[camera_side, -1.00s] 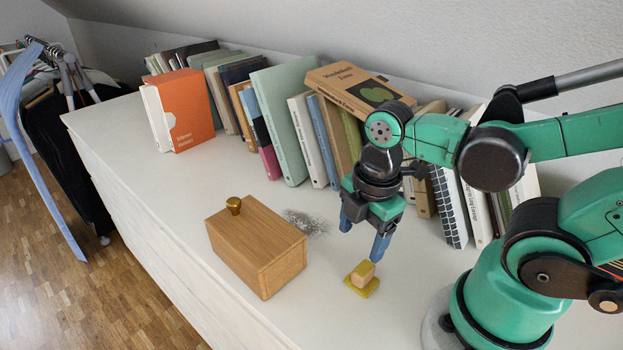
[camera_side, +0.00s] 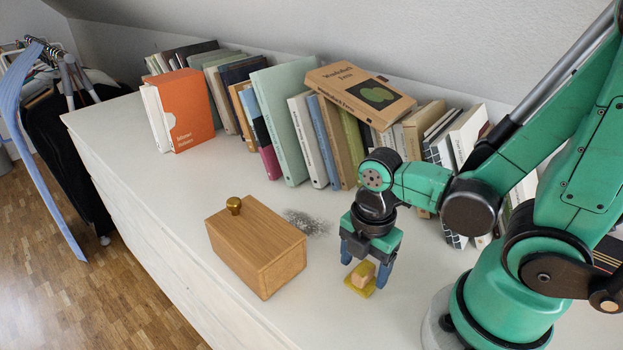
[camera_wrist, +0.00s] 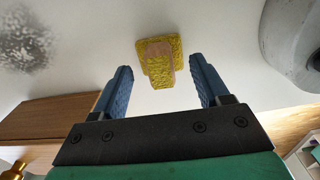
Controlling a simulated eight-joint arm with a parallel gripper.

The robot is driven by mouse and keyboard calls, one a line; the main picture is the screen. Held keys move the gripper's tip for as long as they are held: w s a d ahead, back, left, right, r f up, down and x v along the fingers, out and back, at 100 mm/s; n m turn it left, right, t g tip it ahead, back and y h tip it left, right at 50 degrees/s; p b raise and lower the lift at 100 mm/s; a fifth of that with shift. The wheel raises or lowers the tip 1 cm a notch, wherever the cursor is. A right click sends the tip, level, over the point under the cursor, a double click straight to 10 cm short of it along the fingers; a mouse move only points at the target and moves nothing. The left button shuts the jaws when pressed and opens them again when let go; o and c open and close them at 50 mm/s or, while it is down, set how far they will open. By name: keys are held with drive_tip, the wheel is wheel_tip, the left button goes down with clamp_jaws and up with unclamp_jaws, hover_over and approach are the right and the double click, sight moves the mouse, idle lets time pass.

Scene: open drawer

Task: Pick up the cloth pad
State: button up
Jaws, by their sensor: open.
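I cannot tell exactly how high the fingertips are above the surface.
A wooden box (camera_side: 257,248) with a brass knob (camera_side: 234,205) stands left of the pad. A grey dusty patch (camera_side: 307,222) lies behind the box. A row of books (camera_side: 300,140) runs along the wall, with an orange one (camera_side: 187,112) at left. Space in front is clear.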

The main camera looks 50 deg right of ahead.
sight(364, 268)
drive_tip(key=shift+f, duration=0.2)
clamp_jaws()
idle(0.3)
drive_tip(key=shift+r, duration=0.1)
wheel_tip(364, 268, up, 20)
idle(1.0)
